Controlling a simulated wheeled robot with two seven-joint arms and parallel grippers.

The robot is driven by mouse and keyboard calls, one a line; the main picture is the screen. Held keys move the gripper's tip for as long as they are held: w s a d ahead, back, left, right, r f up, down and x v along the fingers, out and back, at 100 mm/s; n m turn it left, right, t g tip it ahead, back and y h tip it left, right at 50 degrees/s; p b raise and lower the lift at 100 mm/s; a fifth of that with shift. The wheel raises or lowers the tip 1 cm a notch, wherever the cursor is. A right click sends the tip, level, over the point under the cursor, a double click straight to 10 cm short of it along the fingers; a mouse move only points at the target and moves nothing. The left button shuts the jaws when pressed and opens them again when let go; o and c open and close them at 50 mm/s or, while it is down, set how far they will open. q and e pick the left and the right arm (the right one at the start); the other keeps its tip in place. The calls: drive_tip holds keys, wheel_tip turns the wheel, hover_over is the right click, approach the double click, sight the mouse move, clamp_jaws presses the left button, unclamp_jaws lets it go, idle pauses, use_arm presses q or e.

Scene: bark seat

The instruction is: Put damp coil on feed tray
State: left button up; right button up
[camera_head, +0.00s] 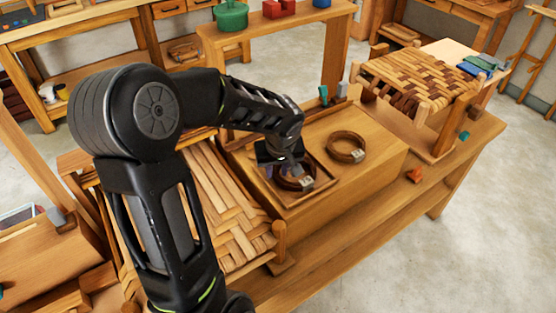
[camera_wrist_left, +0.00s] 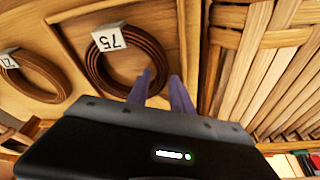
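A brown coil (camera_head: 295,180) with a white tag lies in a shallow square wooden tray (camera_head: 318,188) on a wooden block. In the left wrist view this coil (camera_wrist_left: 100,62) has a tag that seems to read 75, upside down. A second brown tagged coil (camera_head: 345,147) lies on the block to the right of the tray; it shows at the left of the wrist view (camera_wrist_left: 38,70). Which one is damp I cannot tell. My left gripper (camera_head: 284,170) is over the tray. Its two fingers (camera_wrist_left: 160,88) are apart at the edge of the tray's coil, not visibly clamped on it. My right gripper is out of view.
A woven seat (camera_head: 225,200) stands close left of the tray. A checkered woven stool (camera_head: 420,80) stands at the right end of the bench. A small orange piece (camera_head: 414,175) lies near the bench's front edge. The block is bare around the second coil.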

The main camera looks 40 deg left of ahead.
use_arm(q)
drive_tip(key=shift+r, duration=0.4)
drive_tip(key=b+v, duration=0.2)
drive_tip(key=v, duration=0.9)
drive_tip(key=shift+d, duration=0.15)
drive_tip(key=shift+s+r, duration=0.15)
